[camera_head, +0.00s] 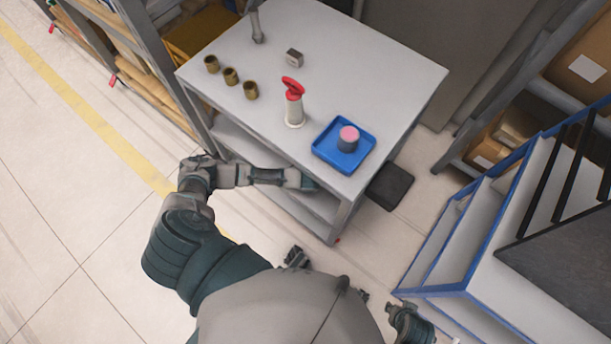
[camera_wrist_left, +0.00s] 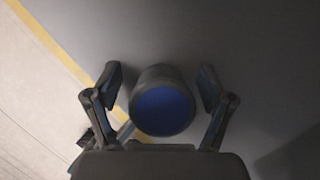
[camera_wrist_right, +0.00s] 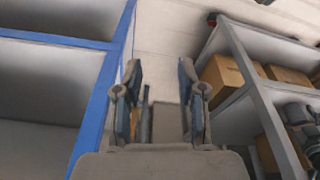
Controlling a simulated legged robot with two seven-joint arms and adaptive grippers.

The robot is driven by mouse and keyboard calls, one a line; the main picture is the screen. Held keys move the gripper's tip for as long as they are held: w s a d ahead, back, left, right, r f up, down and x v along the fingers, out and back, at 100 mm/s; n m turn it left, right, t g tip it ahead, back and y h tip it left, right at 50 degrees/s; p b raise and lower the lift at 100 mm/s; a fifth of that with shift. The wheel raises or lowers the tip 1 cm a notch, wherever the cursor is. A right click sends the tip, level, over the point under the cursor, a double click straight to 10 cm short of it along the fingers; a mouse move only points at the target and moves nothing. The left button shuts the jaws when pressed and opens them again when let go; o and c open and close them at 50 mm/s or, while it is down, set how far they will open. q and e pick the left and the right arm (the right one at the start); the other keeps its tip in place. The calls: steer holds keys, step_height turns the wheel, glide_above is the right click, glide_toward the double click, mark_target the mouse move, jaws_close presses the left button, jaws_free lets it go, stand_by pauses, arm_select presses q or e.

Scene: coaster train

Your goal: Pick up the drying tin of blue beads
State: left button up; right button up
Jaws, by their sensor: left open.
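A dark round tin with a blue top face (camera_wrist_left: 162,110) stands between the two fingers of my left gripper (camera_wrist_left: 159,74) in the left wrist view. The fingers are spread, with a gap visible on each side of the tin. In the head view my left arm reaches to the lower level of the grey table, and its gripper and this tin are hidden beneath the tabletop (camera_head: 345,60). My right gripper (camera_wrist_right: 160,68) is open and empty in the right wrist view, away from the table.
On the tabletop are a pink-topped tin (camera_head: 348,138) in a blue tray (camera_head: 325,153), a red-handled white item (camera_head: 293,108), three brown cups (camera_head: 231,76) and a small grey block (camera_head: 294,57). A blue-framed rack (camera_head: 440,250) stands at the right. The tabletop edge overhangs my left forearm.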

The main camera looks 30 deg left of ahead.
arm_select(q)
steer(key=shift+d+r, duration=0.1)
steer(key=shift+d, duration=0.1)
steer(key=c, duration=1.3)
steer(key=shift+a+r, duration=0.1)
steer(key=shift+r, duration=0.05)
